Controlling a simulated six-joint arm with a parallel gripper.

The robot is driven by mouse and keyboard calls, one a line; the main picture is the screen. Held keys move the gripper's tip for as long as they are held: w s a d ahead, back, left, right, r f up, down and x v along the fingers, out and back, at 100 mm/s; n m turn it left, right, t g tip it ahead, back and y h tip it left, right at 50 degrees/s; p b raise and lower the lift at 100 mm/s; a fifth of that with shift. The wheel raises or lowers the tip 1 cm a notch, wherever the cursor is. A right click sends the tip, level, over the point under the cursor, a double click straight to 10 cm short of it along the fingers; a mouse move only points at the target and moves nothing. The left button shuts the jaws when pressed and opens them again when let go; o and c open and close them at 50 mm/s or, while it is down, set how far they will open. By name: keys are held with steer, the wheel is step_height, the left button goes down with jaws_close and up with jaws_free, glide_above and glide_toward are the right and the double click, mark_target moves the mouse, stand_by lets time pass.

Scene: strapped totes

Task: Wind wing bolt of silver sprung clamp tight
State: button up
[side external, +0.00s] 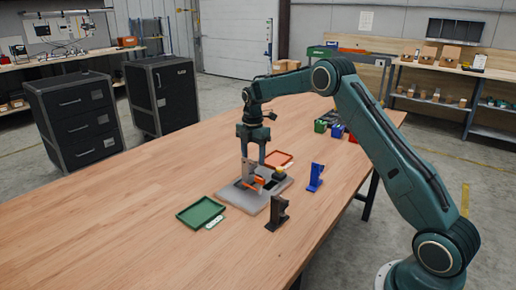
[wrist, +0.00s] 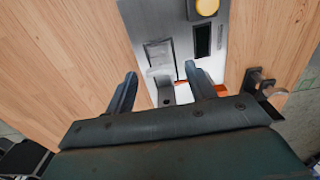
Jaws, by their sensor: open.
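My gripper (side external: 252,158) points down over the grey plate on the wooden table. Its two fingers are apart in the wrist view (wrist: 160,78). A small grey upright part (wrist: 167,90), likely the silver sprung clamp, shows between the fingers near an orange piece (wrist: 181,85). I see no contact with the fingers. In the side view the orange piece (side external: 259,182) lies low on the plate, just below the fingers. The wing bolt is too small or hidden to make out.
The grey plate (side external: 236,199) also carries a yellow-topped part (side external: 279,169). A black bracket (side external: 277,213) and a blue bracket (side external: 315,178) stand beside it. The table's left side is clear.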

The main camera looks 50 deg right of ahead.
steer(key=shift+f, duration=0.2)
steer(key=c, duration=1)
